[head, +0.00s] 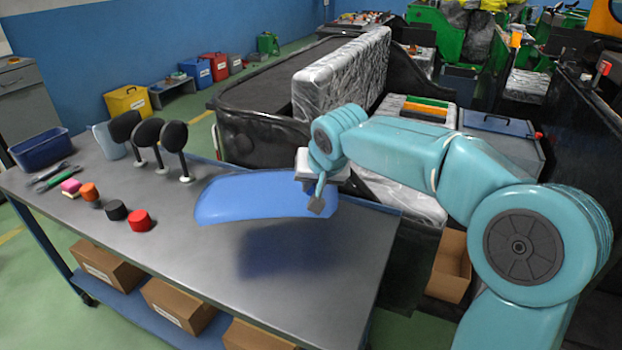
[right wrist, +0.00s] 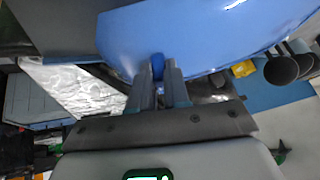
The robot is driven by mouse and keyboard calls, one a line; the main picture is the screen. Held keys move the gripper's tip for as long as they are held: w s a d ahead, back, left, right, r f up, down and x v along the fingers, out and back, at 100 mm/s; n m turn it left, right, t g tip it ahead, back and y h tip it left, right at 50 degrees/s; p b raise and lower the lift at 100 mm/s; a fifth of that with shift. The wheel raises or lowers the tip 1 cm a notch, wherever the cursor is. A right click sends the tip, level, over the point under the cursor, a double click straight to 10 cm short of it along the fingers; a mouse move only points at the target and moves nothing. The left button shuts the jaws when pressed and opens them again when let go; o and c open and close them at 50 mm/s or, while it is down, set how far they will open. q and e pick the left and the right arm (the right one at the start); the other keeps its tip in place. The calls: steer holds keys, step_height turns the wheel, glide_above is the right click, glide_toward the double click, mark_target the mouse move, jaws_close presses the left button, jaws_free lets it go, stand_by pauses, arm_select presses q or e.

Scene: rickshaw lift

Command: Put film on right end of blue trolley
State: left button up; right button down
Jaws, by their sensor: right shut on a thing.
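A curved, glossy blue film (head: 262,198) is held above the right half of the blue trolley's grey top (head: 335,262), and a dark shadow lies on the top below it. My right gripper (head: 318,192) is shut on the film's right edge. In the right wrist view the two fingers (right wrist: 158,88) pinch the edge of the blue film (right wrist: 195,40), which fills the upper part of that view. The film looks apart from the trolley top. My left gripper is not in view.
On the trolley's left part stand several black oval mirrors (head: 172,138), a blue bin (head: 40,147), and red (head: 140,221), black and orange caps. Cardboard boxes (head: 178,305) sit on the lower shelf. A dark vehicle body (head: 260,135) with a wrapped seat (head: 340,75) stands behind. The trolley's front right is clear.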

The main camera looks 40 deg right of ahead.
step_height(320, 180, down, 10)
steer(key=b, duration=0.7)
steer(key=shift+s, duration=0.1)
steer(key=shift+r, duration=0.15)
steer(key=shift+f+b, duration=1.45)
steer(key=shift+f, duration=0.05)
steer(key=c, duration=1)
jaws_free()
steer(key=p+v, duration=0.4)
steer(key=v, duration=1.2)
steer(key=shift+s+a+r, duration=0.1)
steer(key=shift+a+r, duration=0.05)
steer(key=shift+r, duration=0.05)
